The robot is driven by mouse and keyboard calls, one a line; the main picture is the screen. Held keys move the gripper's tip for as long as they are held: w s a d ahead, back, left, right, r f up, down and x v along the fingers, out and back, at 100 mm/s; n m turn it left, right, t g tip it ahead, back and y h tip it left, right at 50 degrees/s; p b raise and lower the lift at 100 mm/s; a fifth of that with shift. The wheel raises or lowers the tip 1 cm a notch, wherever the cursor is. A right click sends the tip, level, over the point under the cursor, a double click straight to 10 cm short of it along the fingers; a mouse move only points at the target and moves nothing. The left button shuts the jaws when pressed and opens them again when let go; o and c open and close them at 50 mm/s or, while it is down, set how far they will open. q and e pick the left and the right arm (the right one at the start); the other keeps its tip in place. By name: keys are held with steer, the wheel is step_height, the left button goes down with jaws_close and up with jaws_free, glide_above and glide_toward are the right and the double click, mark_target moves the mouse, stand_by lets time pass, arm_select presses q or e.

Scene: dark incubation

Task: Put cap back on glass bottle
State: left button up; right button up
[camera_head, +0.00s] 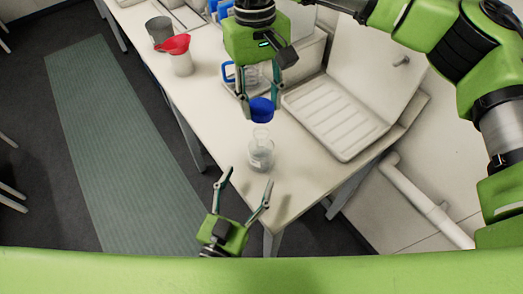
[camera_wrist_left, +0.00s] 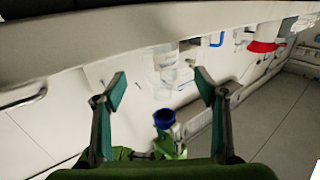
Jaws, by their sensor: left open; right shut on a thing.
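The clear glass bottle (camera_head: 261,154) stands upright on the white bench near its front corner, with its neck open. It also shows, upside down, in the left wrist view (camera_wrist_left: 165,65). The blue cap (camera_head: 261,108) is held above the bottle's neck, apart from it; the left wrist view shows it too (camera_wrist_left: 164,117). My right gripper (camera_head: 260,104) is shut on the cap from above. My left gripper (camera_head: 247,177) is open and empty, its fingers pointing at the bottle from the near side without touching it.
A white container with a red top (camera_head: 180,58) and a grey beaker (camera_head: 159,32) stand at the far left of the bench. A blue-handled clear vessel (camera_head: 229,73) is behind my right gripper. A sink with a ribbed drainboard (camera_head: 335,118) lies right of the bottle.

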mark_target(262, 151)
arm_select(q)
steer(key=x, duration=1)
arm_select(e)
steer(key=shift+r, duration=0.1)
arm_select(q)
steer(key=shift+a, duration=0.1)
arm_select(e)
steer(key=shift+s, duration=0.1)
arm_select(q)
steer(key=c, duration=1.7)
arm_select(e)
steer(key=shift+f, duration=2.5)
steer(key=shift+f, duration=0.9)
steer(key=shift+f, duration=0.55)
